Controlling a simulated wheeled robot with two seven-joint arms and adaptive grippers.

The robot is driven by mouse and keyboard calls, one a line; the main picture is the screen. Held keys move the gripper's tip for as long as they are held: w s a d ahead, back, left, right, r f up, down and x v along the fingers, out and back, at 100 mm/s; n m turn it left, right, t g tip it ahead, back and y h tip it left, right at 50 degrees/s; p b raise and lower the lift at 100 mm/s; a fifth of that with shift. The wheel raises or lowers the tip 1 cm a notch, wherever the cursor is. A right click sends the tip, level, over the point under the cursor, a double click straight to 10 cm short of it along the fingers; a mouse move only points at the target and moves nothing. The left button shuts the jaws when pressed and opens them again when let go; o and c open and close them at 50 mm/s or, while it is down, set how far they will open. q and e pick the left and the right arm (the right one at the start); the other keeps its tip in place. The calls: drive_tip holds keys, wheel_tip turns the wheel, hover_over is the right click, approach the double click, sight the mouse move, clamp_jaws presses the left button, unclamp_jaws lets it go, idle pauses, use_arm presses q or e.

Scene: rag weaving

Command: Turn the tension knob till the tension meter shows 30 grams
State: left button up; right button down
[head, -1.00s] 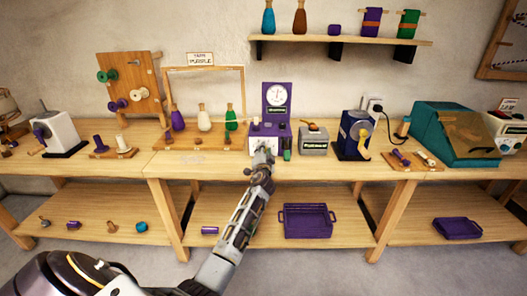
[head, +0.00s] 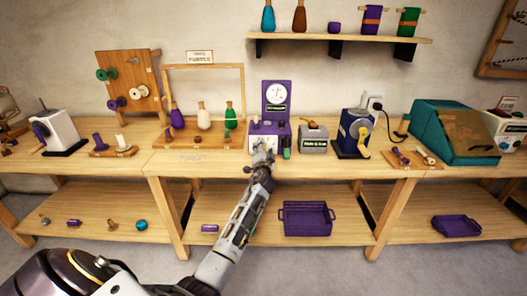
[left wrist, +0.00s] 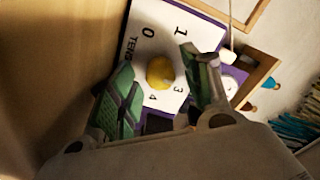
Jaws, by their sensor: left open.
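The tension meter (head: 276,96) is a purple stand with a white round dial on the workbench; its reading is too small to tell. Its lower box has a white front panel, which shows in the left wrist view (left wrist: 146,42) with the numbers 0, 1, 3 and 4. The yellow tension knob (left wrist: 160,72) sits in the middle of that panel. My left gripper (left wrist: 163,90) is open, with one green-padded finger on each side of the knob; I cannot tell whether they touch it. In the head view my left gripper (head: 263,153) hides the knob.
A grey box with a display (head: 314,140) and a dark blue crank machine (head: 354,135) stand right of the meter. A rack with bottles (head: 204,118) stands to its left. A purple tray (head: 307,219) lies on the lower shelf.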

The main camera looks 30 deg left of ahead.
use_arm(q)
drive_tip(key=shift+s, duration=0.1)
drive_tip(key=v, duration=1.2)
idle(0.4)
